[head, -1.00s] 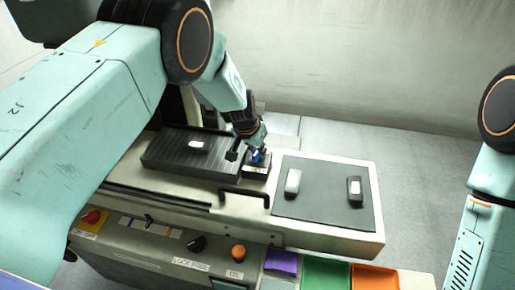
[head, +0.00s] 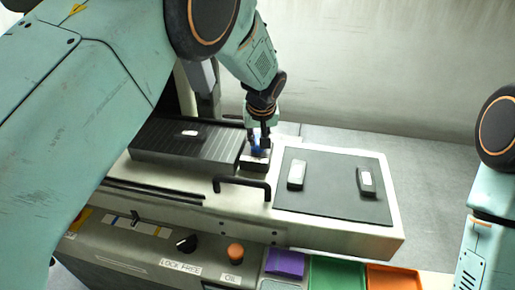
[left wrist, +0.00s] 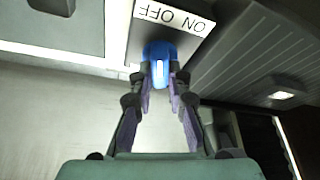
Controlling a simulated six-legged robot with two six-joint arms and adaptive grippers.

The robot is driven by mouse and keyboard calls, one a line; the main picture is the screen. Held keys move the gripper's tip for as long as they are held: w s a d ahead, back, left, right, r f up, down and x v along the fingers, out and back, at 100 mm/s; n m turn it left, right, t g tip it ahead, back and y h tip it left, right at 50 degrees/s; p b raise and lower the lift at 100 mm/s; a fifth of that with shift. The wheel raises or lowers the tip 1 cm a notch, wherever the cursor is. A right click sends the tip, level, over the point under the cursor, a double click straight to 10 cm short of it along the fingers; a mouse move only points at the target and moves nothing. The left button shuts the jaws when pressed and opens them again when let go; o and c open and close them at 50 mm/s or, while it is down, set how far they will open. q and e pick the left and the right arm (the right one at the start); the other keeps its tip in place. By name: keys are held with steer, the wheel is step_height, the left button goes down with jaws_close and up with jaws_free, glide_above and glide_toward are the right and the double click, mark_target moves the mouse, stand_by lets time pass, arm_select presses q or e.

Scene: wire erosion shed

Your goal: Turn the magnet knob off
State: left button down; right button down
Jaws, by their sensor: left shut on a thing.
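The blue magnet knob (left wrist: 158,64) sits on a small block at the right end of the dark ribbed magnet plate (head: 180,147). A white label (left wrist: 172,17) with ON and OFF, upside down in the left wrist view, lies just beyond the knob. My left gripper (head: 258,146) points down onto the knob, which is mostly hidden in the head view. In the left wrist view my left gripper (left wrist: 160,80) has its fingertips on either side of the knob, shut on it. A pale mark shows on the knob; its exact setting is unclear. My right gripper is out of view.
A small pale-topped piece (head: 189,133) lies on the plate. A black handle (head: 242,190) stands in front. Two small blocks (head: 296,175) (head: 366,181) lie on the dark mat (head: 330,205). Purple, green and orange bins (head: 285,262) (head: 335,272) (head: 392,278) line the front.

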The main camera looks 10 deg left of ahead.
arm_select(q)
steer(key=n+b, duration=0.1)
steer(key=n+y+b, duration=0.1)
steer(key=shift+d+f+n+g+b, duration=0.1)
steer(key=shift+f+n+g+b, duration=0.1)
steer(key=shift+n+g+b, duration=0.2)
steer(key=shift+r+n+b, duration=0.15)
steer(key=shift+n+b, duration=0.3)
steer(key=shift+n, duration=0.45)
steer(key=shift+n+g+y, duration=0.3)
steer(key=c, duration=1.3)
jaws_free()
steer(key=shift+s+d+r, duration=0.1)
steer(key=shift+r, duration=0.05)
